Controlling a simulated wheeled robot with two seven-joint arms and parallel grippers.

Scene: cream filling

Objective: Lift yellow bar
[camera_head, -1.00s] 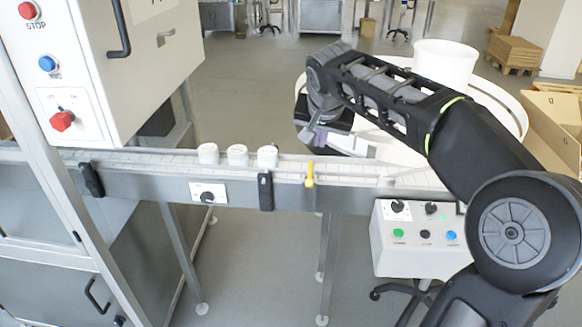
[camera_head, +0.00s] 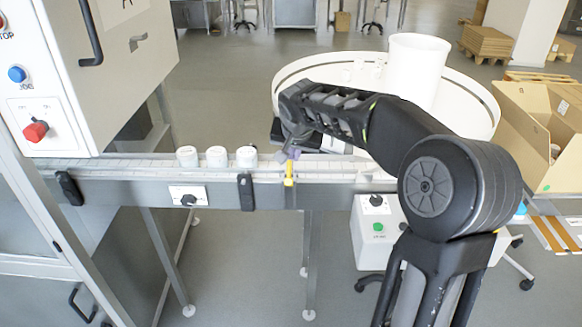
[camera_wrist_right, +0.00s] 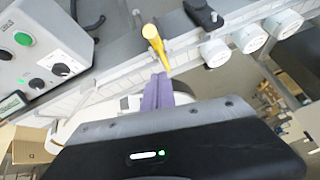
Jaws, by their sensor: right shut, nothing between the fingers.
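The yellow bar (camera_head: 289,172) stands at the front edge of the conveyor in the head view. In the right wrist view the yellow bar (camera_wrist_right: 155,42) reaches down to just in front of the purple fingertips. My right gripper (camera_head: 284,157) is beside the bar's upper end, shut and empty. Its purple fingers also show together in the right wrist view (camera_wrist_right: 159,90). I cannot tell whether they touch the bar. My left gripper is not in view.
The conveyor (camera_head: 330,175) runs across the middle, with several white jars (camera_head: 217,157) left of the bar. A control box (camera_head: 372,235) is below right. A round white table (camera_head: 300,75) stands behind, and a black clamp (camera_head: 245,192) is left of the bar.

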